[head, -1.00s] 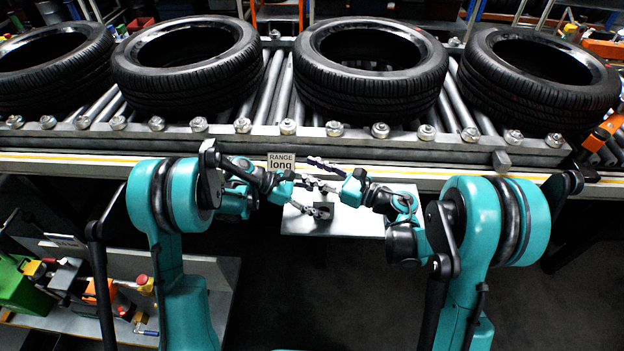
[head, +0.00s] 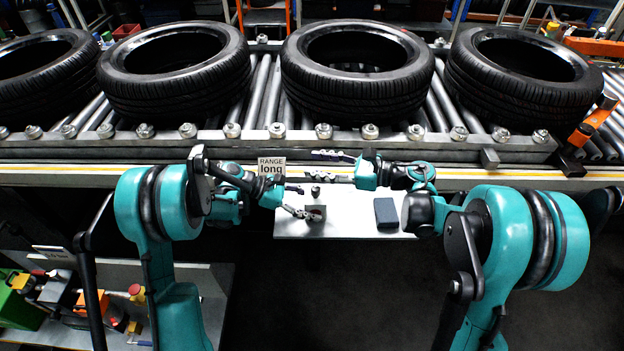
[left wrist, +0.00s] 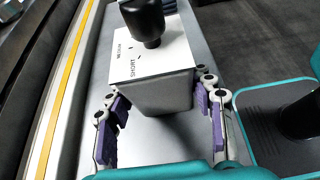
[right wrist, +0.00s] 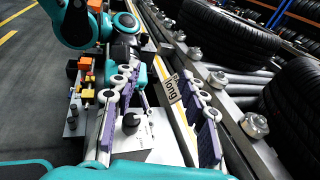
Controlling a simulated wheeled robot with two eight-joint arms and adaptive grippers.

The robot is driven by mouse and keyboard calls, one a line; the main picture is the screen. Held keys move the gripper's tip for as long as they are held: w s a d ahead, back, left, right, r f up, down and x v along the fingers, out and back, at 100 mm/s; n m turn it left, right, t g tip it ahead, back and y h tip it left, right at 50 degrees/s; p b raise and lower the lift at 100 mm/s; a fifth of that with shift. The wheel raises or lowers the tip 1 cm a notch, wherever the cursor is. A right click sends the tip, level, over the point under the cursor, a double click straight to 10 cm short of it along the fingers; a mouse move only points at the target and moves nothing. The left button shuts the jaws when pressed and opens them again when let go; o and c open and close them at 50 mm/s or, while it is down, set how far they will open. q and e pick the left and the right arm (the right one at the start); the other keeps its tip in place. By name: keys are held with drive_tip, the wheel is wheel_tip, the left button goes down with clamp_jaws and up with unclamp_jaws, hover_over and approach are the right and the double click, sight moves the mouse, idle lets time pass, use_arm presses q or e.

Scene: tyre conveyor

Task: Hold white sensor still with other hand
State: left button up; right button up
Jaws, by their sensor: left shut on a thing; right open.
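The white sensor (left wrist: 165,60) is a small box with a white top and a black knob. Its top reads SHORT in the left wrist view, and it sits over the pale table plate (head: 345,222). My left gripper (head: 304,202) is shut on it, purple pads on either side of its lower part. In the head view the sensor is small and partly hidden by the fingers. The right wrist view shows the white top and knob (right wrist: 131,121). My right gripper (head: 320,165) is open and empty, a little beyond the sensor towards the conveyor. A RANGE long sign (head: 271,167) stands beside the grippers.
A dark blue-grey block (head: 386,213) lies on the plate to the right. The roller conveyor (head: 265,105) with several tyres (head: 358,85) runs behind. A lower shelf (head: 185,290) with coloured items is at left. Dark open floor lies in front of the plate.

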sight(317, 188)
drive_tip(key=s+d+f+n+g+h, duration=0.1)
drive_tip(key=d+g, duration=0.1)
drive_tip(key=d, duration=0.3)
drive_tip(key=s+d+f+n+g+h, duration=0.1)
drive_tip(key=s+d+f+g, duration=0.1)
drive_tip(key=d, duration=0.3)
drive_tip(key=x, duration=1.1)
drive_tip(key=shift+w+a, duration=0.15)
drive_tip(key=shift+a, duration=0.15)
drive_tip(key=shift+r, duration=0.1)
clamp_jaws()
